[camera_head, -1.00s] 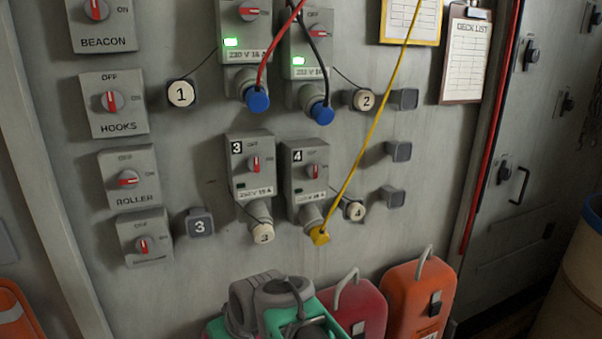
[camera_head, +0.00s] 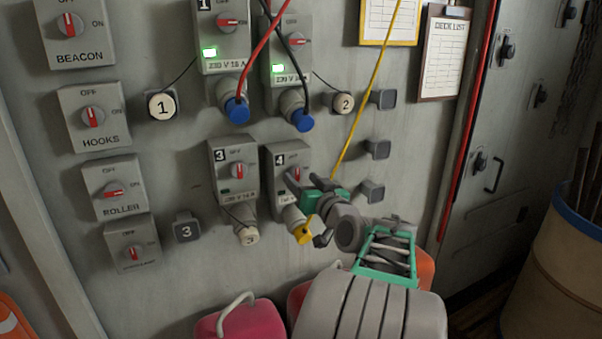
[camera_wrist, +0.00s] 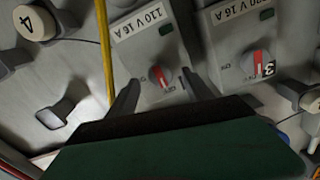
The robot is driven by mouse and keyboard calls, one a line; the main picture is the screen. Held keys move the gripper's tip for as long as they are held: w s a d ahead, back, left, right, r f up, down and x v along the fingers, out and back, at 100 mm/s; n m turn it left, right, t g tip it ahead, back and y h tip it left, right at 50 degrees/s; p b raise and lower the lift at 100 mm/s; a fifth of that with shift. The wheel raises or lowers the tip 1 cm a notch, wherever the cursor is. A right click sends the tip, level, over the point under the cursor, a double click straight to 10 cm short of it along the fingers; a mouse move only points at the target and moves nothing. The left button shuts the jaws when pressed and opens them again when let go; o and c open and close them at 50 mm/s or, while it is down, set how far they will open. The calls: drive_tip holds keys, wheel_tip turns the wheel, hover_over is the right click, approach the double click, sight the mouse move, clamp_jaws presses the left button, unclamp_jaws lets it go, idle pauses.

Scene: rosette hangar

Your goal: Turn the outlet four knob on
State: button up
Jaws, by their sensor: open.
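The outlet four box (camera_head: 272,160) is on the grey wall, low in the middle, with a yellow plug (camera_head: 302,233) under it. Its red-and-grey knob (camera_wrist: 160,76) shows in the wrist view, and its small indicator window (camera_wrist: 165,28) is dark. In the head view my gripper partly covers the knob. My gripper (camera_head: 300,180) is open in front of the box, its fingers on either side of the knob. In the wrist view the fingers (camera_wrist: 160,92) straddle the knob with gaps; I cannot tell whether either touches it.
Outlet three (camera_head: 233,168) is close on the left. A yellow cable (camera_head: 366,90) runs down past outlet four to its plug. Outlets one (camera_head: 222,35) and two (camera_head: 287,48) above have green lights. Empty grey holders (camera_head: 374,149) are on the right.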

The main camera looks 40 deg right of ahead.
drive_tip(key=shift+w+d, duration=0.15)
drive_tip(key=shift+w, duration=0.45)
clamp_jaws()
